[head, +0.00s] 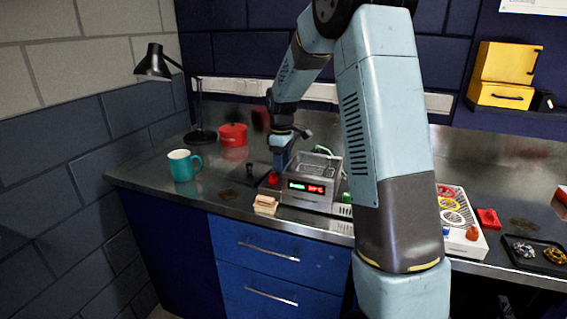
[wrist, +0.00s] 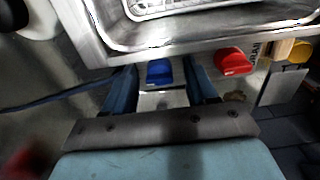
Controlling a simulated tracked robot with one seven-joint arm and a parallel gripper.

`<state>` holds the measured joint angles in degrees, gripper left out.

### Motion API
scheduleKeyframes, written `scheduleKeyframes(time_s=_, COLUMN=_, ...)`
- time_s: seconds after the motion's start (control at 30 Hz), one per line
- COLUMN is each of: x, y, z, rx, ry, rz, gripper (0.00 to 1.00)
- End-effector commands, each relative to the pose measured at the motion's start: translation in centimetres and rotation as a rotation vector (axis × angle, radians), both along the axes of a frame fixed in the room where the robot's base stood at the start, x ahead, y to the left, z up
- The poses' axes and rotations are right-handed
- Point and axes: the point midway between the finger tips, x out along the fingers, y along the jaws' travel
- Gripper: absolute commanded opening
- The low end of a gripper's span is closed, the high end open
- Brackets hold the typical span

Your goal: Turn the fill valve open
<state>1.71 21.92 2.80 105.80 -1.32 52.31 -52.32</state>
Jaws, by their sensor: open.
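A steel tank (head: 312,180) with a lit green and red display stands on the bench in the head view. Its rim (wrist: 215,43) crosses the top of the wrist view. Beside the tank's wall is a small blue handle (wrist: 159,72), with a red handle (wrist: 233,62) to its right by partly visible lettering. I cannot read which handle is the fill valve. My gripper (wrist: 163,80) is open, with one finger on each side of the blue handle and gaps showing on both sides. In the head view my gripper (head: 279,163) points down at the tank's left side.
A teal mug (head: 182,166), a red pot (head: 233,135) and a black lamp (head: 202,134) stand to the left. A sponge-like block (head: 265,204) lies at the bench's front edge. A white tray (head: 470,243) and a black tray (head: 540,262) are at the right. The front left bench is clear.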

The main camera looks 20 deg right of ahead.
Motion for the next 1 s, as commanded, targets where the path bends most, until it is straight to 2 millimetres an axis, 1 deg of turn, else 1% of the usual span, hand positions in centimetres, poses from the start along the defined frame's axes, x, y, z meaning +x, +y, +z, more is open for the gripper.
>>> scheduleKeyframes(time_s=0.17, x=0.0, y=0.0, z=0.0, rx=0.0, ry=0.0, rz=0.0, gripper=0.57)
scheduleKeyframes(time_s=0.2, x=0.0, y=-0.01, z=0.01, rx=0.0, ry=0.0, rz=0.0, gripper=0.55)
scheduleKeyframes(time_s=0.77, x=-0.02, y=-0.01, z=0.02, rx=0.001, ry=0.001, rz=0.0, gripper=0.01)
scheduleKeyframes(time_s=0.8, x=-0.03, y=-0.68, z=0.02, rx=0.001, ry=0.001, rz=-0.002, gripper=0.01)
scheduleKeyframes(time_s=1.0, x=-0.03, y=-0.18, z=0.01, rx=-0.002, ry=0.001, rz=-0.02, gripper=0.01)
